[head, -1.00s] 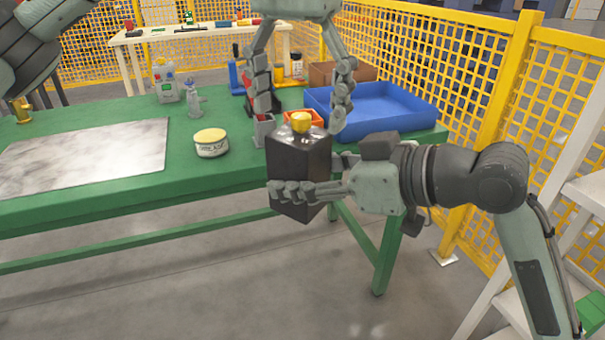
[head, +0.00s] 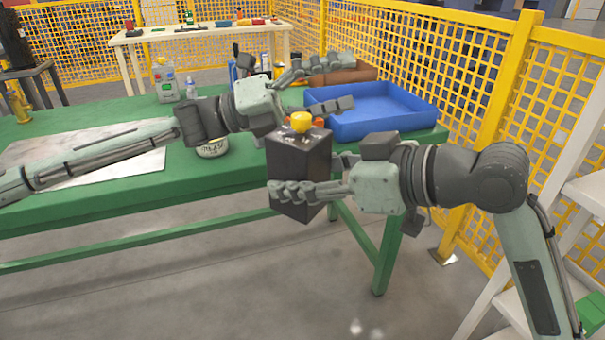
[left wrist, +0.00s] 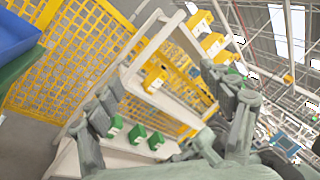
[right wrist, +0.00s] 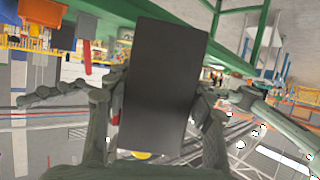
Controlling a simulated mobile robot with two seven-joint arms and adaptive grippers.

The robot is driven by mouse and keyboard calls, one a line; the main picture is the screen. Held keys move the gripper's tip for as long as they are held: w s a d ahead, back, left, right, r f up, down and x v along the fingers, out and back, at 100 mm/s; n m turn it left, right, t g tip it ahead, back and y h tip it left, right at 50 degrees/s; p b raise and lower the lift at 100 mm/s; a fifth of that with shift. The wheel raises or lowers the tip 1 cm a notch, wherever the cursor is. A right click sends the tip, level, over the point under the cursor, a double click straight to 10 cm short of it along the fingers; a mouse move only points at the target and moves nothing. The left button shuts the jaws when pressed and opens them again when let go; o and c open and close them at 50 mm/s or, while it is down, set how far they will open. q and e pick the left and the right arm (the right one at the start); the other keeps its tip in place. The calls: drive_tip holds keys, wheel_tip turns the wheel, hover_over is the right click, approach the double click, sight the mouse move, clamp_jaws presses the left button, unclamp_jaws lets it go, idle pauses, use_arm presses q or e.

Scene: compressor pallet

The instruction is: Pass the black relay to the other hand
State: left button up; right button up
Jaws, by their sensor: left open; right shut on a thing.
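The black relay (head: 296,172) is a tall dark box with a yellow knob on top. My right gripper (head: 300,188) is shut on it from the right and holds it upright in front of the green table's edge. The relay fills the middle of the right wrist view (right wrist: 165,85) between the fingers. My left gripper (head: 345,82) is open and empty above and behind the relay, its fingers pointing right over the blue tray. In the left wrist view its open fingers (left wrist: 170,100) have no relay between them.
The green table (head: 105,203) holds a blue tray (head: 385,122), a metal sheet (head: 140,160), a bottle (head: 166,80) and a round tin (head: 212,148) partly hidden by my left arm.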

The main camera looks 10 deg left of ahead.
use_arm(q)
drive_tip(key=w+a+f+n+t+y, duration=0.3)
drive_tip(key=a+f+n, duration=0.1)
drive_tip(key=f+n, duration=0.3)
drive_tip(key=w+a+f+n+t+y, duration=0.35)
drive_tip(key=f+n, duration=0.25)
drive_tip(key=n, duration=0.2)
drive_tip(key=s+f+n+y, duration=0.3)
drive_tip(key=f+n+y, duration=0.8)
drive_tip(key=f, duration=1.4)
drive_tip(key=s+a+f+n+g+y, duration=0.1)
drive_tip(key=s+a+f+n+g, duration=0.2)
drive_tip(key=s+f, duration=0.5)
drive_tip(key=s+a+f+n+g+y, duration=0.1)
drive_tip(key=s+a+f+n+g, duration=0.2)
drive_tip(key=s+a+f+n, duration=0.2)
drive_tip(key=s+a+f+n+g+y, duration=0.1)
drive_tip(key=s+a+f+n+g, duration=0.2)
drive_tip(key=s+f, duration=0.8)
drive_tip(key=s+a+n, duration=0.1)
drive_tip(key=s+a, duration=0.1)
drive_tip(key=s, duration=0.4)
drive_tip(key=shift+s+a+f, duration=0.3)
drive_tip(key=shift+a+f, duration=0.05)
drive_tip(key=shift+f, duration=0.05)
drive_tip(key=shift+y, duration=0.25)
